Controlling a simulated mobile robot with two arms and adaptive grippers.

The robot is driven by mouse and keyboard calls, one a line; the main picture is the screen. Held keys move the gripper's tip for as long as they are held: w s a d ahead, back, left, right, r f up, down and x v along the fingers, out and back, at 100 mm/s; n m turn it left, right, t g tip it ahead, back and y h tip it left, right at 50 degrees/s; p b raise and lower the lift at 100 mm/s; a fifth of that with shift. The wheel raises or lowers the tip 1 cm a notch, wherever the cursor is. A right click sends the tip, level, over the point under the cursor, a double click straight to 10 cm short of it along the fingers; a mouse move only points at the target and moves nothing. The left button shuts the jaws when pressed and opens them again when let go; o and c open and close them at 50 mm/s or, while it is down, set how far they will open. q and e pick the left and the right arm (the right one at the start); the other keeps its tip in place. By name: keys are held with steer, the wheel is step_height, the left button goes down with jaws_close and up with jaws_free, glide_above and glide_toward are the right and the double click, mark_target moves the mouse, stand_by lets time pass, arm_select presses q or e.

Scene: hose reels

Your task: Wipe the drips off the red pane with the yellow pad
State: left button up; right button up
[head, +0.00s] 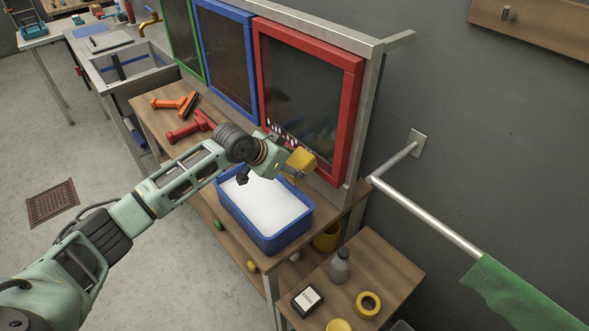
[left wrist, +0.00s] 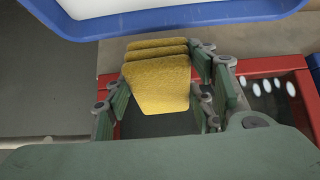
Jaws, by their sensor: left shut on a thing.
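The red pane (head: 310,105) is a dark panel in a red frame, at the right end of the row. Its red frame also shows in the left wrist view (left wrist: 272,66). Several white drips (head: 283,133) run in a row low on its left side; they show as pale ovals in the left wrist view (left wrist: 267,87). My left gripper (head: 291,165) is shut on the yellow pad (head: 302,159), in front of the pane's lower part, beside the drips. The pad fills the middle of the left wrist view (left wrist: 160,80). I cannot tell whether it touches the pane. My right gripper is out of view.
A blue tub (head: 262,239) with white contents stands on the bench below. A blue-framed pane (head: 225,47) adjoins. A grey bottle (head: 340,266) and yellow tape roll (head: 367,304) stand front right.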

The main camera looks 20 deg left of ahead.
arm_select(q)
steer(key=w+a+b, duration=0.5)
steer(key=a+b, duration=0.1)
steer(key=a, duration=0.2)
steer(key=w+a+b, duration=0.6)
steer(key=a+b, duration=0.1)
steer(key=a, duration=0.2)
steer(key=shift+w, duration=0.2)
stand_by(1.6)
